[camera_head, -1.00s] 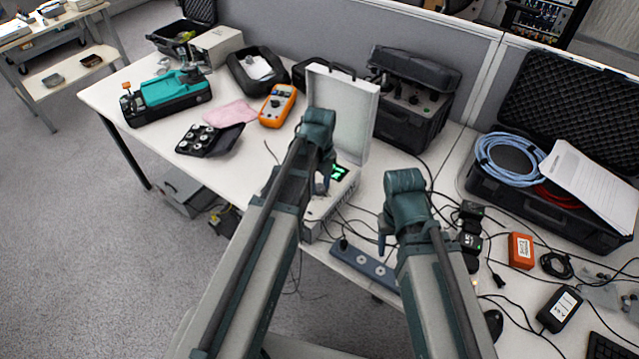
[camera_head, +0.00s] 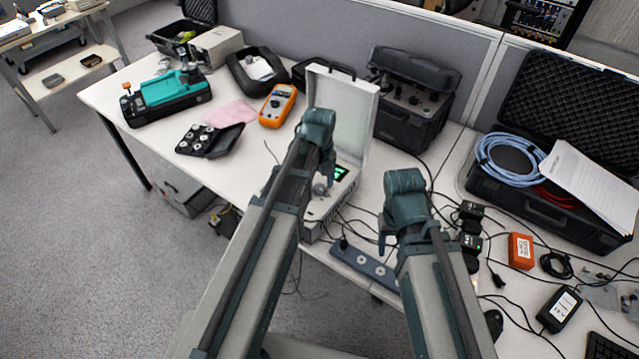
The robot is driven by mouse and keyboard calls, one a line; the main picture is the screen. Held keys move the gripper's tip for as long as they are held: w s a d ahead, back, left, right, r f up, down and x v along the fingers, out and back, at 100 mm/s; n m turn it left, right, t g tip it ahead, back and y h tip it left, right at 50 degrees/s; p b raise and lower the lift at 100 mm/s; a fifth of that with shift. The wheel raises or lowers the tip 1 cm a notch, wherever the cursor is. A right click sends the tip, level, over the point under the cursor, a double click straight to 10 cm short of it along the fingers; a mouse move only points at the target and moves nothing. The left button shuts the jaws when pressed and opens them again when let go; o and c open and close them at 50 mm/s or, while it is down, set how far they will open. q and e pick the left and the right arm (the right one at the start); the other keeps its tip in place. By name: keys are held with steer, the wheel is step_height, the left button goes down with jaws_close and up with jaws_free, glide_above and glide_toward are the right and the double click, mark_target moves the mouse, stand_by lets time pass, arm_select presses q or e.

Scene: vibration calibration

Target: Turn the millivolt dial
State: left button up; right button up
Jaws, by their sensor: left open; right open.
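A light grey instrument case (camera_head: 341,112) stands open on the desk, its lid upright at the back. A small green display (camera_head: 341,173) shows on its panel. A grey knob (camera_head: 320,188) shows at the panel's left part, just below my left gripper; I cannot read its label. My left gripper (camera_head: 325,178) is over the panel, pointing down, partly hidden by its own wrist; it is open, and I cannot tell whether it touches the knob. My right gripper (camera_head: 382,240) is open and empty, to the right of the case above the desk's front part.
An orange multimeter (camera_head: 278,106) and a black tray of round parts (camera_head: 208,140) lie left of the case. A power strip (camera_head: 365,264) and loose cables lie at the front. A black case (camera_head: 412,115) stands behind; an orange box (camera_head: 521,250) lies right.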

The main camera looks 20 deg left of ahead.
mark_target(321, 190)
arm_select(q)
step_height(321, 190, up, 14)
steer(key=p, duration=1.3)
steer(key=shift+f, duration=0.15)
steer(key=s+d+n, duration=0.5)
steer(key=s+n, duration=0.2)
steer(key=n, duration=0.4)
steer(key=s+d+n+y, duration=0.1)
steer(key=s+d+n, duration=0.4)
steer(key=n, duration=0.6)
steer(key=shift+s+d+n, duration=0.2)
steer(key=shift+s+n, duration=0.2)
steer(key=shift+s, duration=0.8)
